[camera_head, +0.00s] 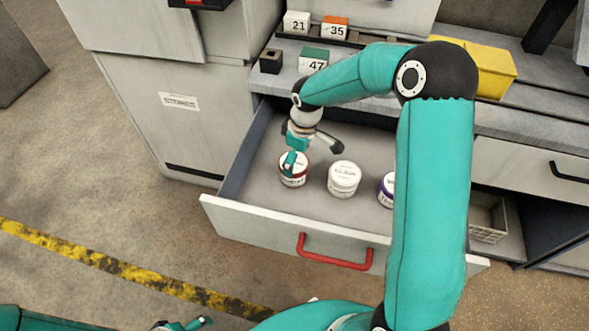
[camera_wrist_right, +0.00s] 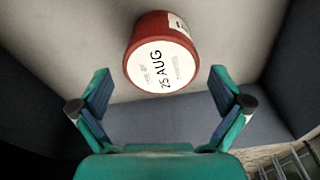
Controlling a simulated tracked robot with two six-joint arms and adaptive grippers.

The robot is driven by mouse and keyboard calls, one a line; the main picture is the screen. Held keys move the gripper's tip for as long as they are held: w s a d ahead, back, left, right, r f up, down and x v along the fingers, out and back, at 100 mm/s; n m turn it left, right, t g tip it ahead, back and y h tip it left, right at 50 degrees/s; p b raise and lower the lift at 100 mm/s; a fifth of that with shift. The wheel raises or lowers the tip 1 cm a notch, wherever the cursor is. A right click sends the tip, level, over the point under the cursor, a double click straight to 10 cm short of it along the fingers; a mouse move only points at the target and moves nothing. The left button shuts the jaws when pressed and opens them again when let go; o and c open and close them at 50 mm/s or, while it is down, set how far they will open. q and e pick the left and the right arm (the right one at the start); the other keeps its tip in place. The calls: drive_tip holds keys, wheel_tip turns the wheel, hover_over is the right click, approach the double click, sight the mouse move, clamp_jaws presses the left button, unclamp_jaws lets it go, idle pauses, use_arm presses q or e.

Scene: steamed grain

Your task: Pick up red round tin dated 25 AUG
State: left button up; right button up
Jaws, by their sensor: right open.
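The red round tin (camera_head: 293,178) stands upright in the open drawer, at the left of a row of tins. Its white lid reads 25 AUG in the right wrist view (camera_wrist_right: 155,65). My right gripper (camera_head: 313,155) is open above the drawer; one finger covers part of the red tin in the head view. In the right wrist view the gripper's fingers (camera_wrist_right: 160,85) are apart, and the tin shows centred just beyond their tips, not gripped. My left gripper (camera_head: 185,324) shows only partly at the bottom edge, too little to tell its state.
A white tin (camera_head: 344,180) and a purple tin (camera_head: 385,190), partly hidden by my right arm, stand to the right. The drawer's front wall (camera_head: 250,222) has a red handle (camera_head: 335,251). Numbered blocks and a yellow box (camera_head: 495,72) sit on the worktop behind.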

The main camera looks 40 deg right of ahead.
drive_tip(key=shift+w+a+f, duration=0.1)
drive_tip(key=shift+w+f, duration=0.05)
drive_tip(key=shift+f, duration=0.85)
drive_tip(key=shift+w+a+f, duration=0.15)
drive_tip(key=shift+w+f, duration=0.05)
drive_tip(key=shift+f, duration=0.85)
drive_tip(key=shift+w+a+f, duration=0.1)
drive_tip(key=shift+w+f, duration=0.05)
drive_tip(key=shift+f, duration=0.85)
drive_tip(key=c, duration=1.2)
drive_tip(key=shift+r, duration=0.2)
